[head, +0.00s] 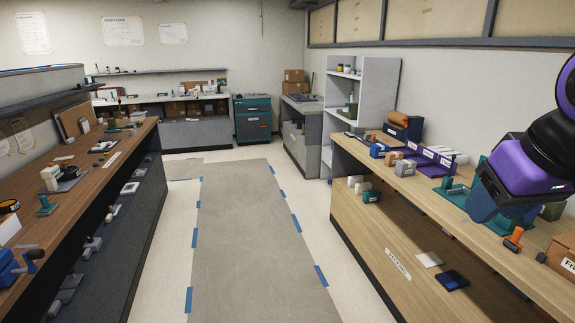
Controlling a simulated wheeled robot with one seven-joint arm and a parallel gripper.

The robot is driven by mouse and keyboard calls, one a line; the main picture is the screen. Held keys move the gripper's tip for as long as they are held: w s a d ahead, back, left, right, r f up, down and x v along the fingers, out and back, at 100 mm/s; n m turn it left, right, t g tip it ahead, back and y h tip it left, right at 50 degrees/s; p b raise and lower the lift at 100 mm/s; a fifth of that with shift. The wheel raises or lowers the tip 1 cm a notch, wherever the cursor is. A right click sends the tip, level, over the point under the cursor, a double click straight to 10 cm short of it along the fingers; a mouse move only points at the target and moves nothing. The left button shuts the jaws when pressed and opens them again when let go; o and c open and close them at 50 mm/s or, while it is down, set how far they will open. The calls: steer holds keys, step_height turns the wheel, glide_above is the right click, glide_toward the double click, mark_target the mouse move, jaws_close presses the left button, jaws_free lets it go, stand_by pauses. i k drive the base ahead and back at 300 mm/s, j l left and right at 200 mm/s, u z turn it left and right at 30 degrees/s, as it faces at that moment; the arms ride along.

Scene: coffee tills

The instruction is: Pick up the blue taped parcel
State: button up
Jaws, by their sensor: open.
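A small blue block (378,150) stands near the front edge of the right wooden bench, toward its far end. It may be the blue taped parcel, but it is too small here for me to make out any tape. A flat dark blue item (453,280) lies on the lower shelf of the same bench. My gripper (488,196) is at the right, in front of the bench's near half, at the end of my purple and black arm. It is open and well apart from the blue block. I cannot make out its fingertips clearly.
The right bench (350,150) also carries purple holders (428,158), an orange-handled tool (514,238) and a cardboard box (563,252). A cluttered wooden counter (100,160) runs along the left. The grey floor mat (240,230) between them is clear.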

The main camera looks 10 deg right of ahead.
mark_target(377, 151)
steer(key=i+j, duration=0.1)
steer(key=i, duration=3.4)
steer(key=i+z, duration=0.5)
